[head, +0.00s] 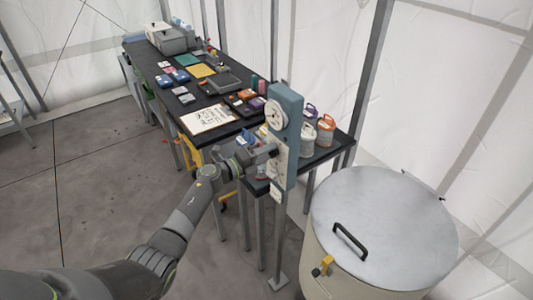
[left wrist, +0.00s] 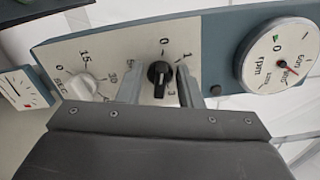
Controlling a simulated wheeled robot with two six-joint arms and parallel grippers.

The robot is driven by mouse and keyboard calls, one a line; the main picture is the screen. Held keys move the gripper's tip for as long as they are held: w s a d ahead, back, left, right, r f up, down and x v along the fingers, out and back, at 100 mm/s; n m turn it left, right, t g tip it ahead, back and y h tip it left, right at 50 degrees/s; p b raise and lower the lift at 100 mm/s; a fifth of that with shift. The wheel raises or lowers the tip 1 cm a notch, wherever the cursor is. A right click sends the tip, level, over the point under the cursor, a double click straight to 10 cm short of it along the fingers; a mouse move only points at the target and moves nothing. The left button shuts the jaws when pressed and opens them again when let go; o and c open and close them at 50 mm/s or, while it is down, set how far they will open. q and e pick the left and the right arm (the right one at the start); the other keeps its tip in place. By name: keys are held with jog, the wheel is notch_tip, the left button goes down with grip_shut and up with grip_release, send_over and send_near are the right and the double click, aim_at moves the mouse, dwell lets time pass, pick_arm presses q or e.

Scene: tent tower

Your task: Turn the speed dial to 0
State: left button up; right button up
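The black speed dial (left wrist: 158,73) sits on the white face of the control panel (left wrist: 215,55) in the left wrist view, with printed marks 0, 1 and 3 around it. Its exact setting is hard to read. My left gripper (left wrist: 159,88) has one finger on each side of the dial, with visible gaps between the fingers and it. In the head view my left gripper (head: 268,152) is at the front of the blue-grey panel post (head: 291,135), and the dial is hidden there. My right gripper is not in view.
A white seconds knob (left wrist: 77,86) is left of the dial, and a round rpm gauge (left wrist: 280,56) is at the right. A dark table (head: 165,95) holding many items runs behind the post. A large lidded drum (head: 400,225) stands at the right.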

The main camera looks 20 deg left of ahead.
pick_arm(q)
jog(key=b+v, duration=0.4)
jog(key=v, duration=1.3)
jog(key=shift+s, duration=0.2)
jog(key=shift+a+f, duration=0.1)
jog(key=shift+a, duration=0.05)
